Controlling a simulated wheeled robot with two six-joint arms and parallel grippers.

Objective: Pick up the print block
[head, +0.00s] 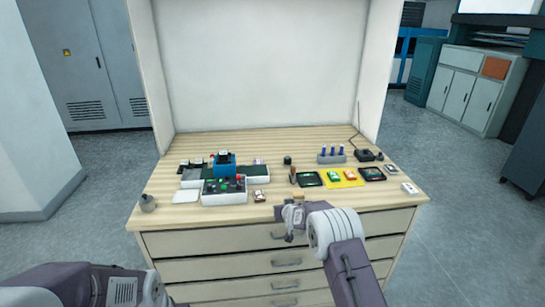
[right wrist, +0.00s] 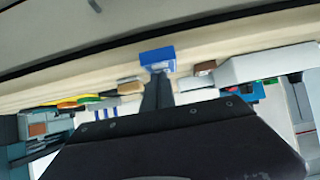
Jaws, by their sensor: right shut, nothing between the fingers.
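My right gripper (head: 292,211) is at the front edge of the worktop, right of the middle. In the right wrist view its dark fingers (right wrist: 157,90) are together, and their tips end close to a blue block (right wrist: 157,57). I cannot tell whether they touch it. In the head view a small tan block (head: 298,197) lies just behind this gripper, partly hidden; I cannot tell whether it is the blue one. A small brown and white block (head: 260,196) lies to its left. Which block is the print block is unclear. Only my left arm shows at bottom left, not its gripper.
The wooden worktop (head: 220,146) carries a grey tray (head: 235,198) with coloured parts, a blue box (head: 223,168), a yellow mat (head: 345,178) between dark pads, and a rack (head: 331,157) with blue pieces. Drawers lie below its front edge. The back strip is mostly clear.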

